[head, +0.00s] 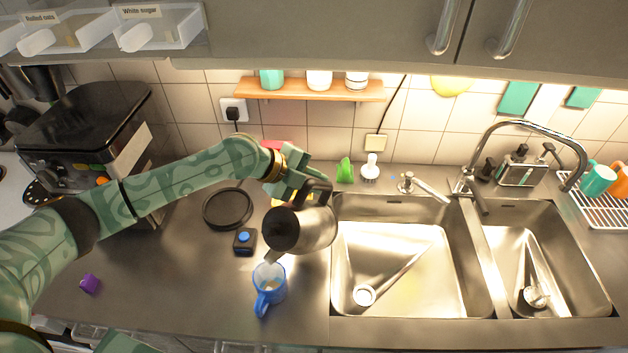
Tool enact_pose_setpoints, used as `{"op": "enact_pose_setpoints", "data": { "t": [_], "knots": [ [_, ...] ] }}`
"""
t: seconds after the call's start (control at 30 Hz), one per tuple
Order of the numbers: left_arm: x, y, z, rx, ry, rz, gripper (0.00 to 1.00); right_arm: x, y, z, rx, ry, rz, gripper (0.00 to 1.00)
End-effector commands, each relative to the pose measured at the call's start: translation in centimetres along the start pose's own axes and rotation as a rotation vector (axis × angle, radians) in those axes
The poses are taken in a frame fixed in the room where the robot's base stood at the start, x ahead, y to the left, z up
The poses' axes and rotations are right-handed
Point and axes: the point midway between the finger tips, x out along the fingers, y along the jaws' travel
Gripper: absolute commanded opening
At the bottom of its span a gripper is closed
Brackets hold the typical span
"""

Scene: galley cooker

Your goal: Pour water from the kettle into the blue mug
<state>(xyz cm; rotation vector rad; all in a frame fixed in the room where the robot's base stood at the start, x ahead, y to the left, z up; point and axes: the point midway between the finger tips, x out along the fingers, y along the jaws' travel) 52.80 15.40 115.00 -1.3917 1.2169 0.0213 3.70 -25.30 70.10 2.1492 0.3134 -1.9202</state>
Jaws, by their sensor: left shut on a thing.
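The kettle (315,228) is steel with a black lid and a dark handle. My left gripper (308,185) is shut on the kettle and holds it above the counter, beside the left sink basin. The kettle is tilted, with its spout down over the blue mug. The spout tip is just above the mug's rim. Something pale shows inside the mug; I cannot tell whether water is flowing. My right gripper is not in view.
A black round kettle base (228,209) and a small dark box with a blue button (244,240) lie left of the mug. A purple object (90,283) lies at the front left. The double sink (345,300) with its tap (530,127) is to the right. The front-left counter is mostly clear.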

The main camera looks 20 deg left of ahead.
Motion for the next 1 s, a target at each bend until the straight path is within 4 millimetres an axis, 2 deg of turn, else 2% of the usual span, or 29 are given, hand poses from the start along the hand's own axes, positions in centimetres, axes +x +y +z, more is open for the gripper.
{"op": "enact_pose_setpoints", "data": {
  "t": [0.53,1.0],
  "knots": [
    [-0.3,0.7,-0.1,0.024,0.0,-0.062,0.0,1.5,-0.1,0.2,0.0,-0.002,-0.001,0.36],
    [-0.4,0.6,-0.2,0.029,0.001,-0.074,0.0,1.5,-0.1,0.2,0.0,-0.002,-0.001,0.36]
  ]
}}
